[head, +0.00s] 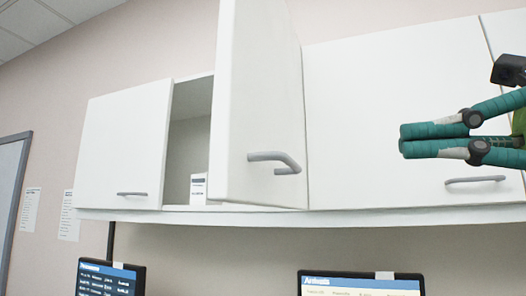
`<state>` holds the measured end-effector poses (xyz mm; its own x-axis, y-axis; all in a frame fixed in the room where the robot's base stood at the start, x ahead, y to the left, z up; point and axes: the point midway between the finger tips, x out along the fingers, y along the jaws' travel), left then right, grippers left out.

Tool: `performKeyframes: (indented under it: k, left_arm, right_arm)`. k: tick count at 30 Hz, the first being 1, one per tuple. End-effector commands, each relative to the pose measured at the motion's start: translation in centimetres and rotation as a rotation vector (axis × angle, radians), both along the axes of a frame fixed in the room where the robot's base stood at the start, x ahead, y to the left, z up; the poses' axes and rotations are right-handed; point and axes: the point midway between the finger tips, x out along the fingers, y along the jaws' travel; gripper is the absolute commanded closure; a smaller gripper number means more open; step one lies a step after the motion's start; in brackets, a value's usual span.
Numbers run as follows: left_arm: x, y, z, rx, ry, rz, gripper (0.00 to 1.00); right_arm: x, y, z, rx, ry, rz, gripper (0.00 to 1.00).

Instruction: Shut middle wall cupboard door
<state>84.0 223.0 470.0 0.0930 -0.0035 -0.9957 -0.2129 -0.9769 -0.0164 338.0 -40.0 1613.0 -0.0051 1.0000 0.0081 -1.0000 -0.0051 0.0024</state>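The middle wall cupboard door (257,100) is white and stands open, swung out towards me. It seems hinged on its right side, and its grey bar handle (277,160) is on the face towards me. The dark gap (190,135) left of it shows part of the cupboard's inside; the door hides the rest. My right gripper (402,139) has teal fingers pointing left. They lie together, with nothing seen between them. It is right of the open door, in front of the neighbouring shut door, apart from the middle handle. My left gripper is not in view.
A small white box (198,188) stands inside the open cupboard. The left door (122,145) and right door (370,100) are shut. Two monitors (110,279) (361,284) stand below. The space between my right gripper and the open door looks clear.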

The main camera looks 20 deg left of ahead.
Motion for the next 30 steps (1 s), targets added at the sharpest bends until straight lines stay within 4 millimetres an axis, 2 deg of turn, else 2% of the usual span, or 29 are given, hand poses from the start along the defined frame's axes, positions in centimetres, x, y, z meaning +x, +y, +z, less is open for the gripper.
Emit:
performKeyframes:
  k: [5, 15, 21, 25, 30]
  left_arm:
    - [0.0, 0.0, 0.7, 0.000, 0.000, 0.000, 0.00]
    - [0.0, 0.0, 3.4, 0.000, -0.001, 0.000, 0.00]
    - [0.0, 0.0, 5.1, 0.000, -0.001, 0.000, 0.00]
    - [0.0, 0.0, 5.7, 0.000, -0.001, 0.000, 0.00]
    - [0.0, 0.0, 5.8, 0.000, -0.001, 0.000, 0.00]
  right_arm:
    - [-0.1, 1.6, 0.1, -0.013, -0.005, -0.004, 1.00]
    - [-0.2, 8.6, 0.4, -0.011, -0.004, 0.002, 1.00]
    - [-0.2, 12.0, 0.4, -0.009, -0.003, 0.001, 1.00]
    - [-0.1, 13.3, 0.2, -0.009, -0.001, -0.001, 1.00]
    - [-0.2, 13.9, 0.0, -0.008, -0.003, -0.002, 1.00]
